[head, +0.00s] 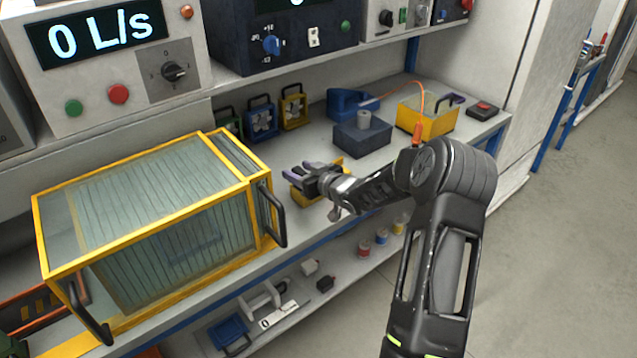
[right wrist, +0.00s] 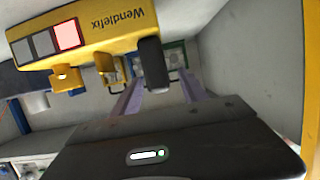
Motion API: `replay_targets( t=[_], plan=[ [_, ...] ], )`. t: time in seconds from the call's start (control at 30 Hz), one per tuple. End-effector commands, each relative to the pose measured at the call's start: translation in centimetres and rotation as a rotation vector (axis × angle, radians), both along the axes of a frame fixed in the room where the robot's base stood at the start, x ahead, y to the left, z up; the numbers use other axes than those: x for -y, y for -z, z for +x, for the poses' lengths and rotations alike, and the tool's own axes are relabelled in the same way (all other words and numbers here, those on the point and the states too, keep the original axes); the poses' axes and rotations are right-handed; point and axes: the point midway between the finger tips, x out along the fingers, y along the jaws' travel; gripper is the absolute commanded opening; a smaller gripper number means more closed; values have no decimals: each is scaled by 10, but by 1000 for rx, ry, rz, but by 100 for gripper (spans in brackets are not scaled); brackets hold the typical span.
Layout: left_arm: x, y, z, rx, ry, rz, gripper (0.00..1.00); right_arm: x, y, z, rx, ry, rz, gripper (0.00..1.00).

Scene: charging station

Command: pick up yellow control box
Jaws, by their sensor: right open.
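The yellow control box (head: 300,196) sits on the workbench beside the glass case, partly hidden behind my right gripper (head: 299,175). In the right wrist view the control box (right wrist: 103,42) fills the upper left, with the word "Wendlefix", a row of square panels and a black knob (right wrist: 153,63). My right gripper is open, its two purple-grey fingers (right wrist: 158,97) spread beneath the box in that picture. The black knob shows in line with the gap between them; I cannot tell whether anything touches. My left gripper is not in view.
A large yellow-framed glass case (head: 150,215) stands left of the gripper. A dark blue box (head: 362,138) and a yellow bin (head: 428,118) stand behind it to the right. Instruments fill the shelf above, including a flow display (head: 101,34). The lower shelf holds small items.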

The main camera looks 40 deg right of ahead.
Motion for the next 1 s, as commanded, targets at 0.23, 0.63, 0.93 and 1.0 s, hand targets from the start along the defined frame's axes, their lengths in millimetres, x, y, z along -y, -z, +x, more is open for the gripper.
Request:
replay_targets(
  t=[0.23,0.63,0.93,1.0],
  plan=[
    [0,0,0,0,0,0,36,0,0,0,0,0,1,51],
    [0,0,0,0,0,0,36,0,0,-1,0,0,1,35],
    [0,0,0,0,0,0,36,0,0,-1,0,0,1,10],
    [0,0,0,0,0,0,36,0,0,0,0,0,1,4]
  ],
)
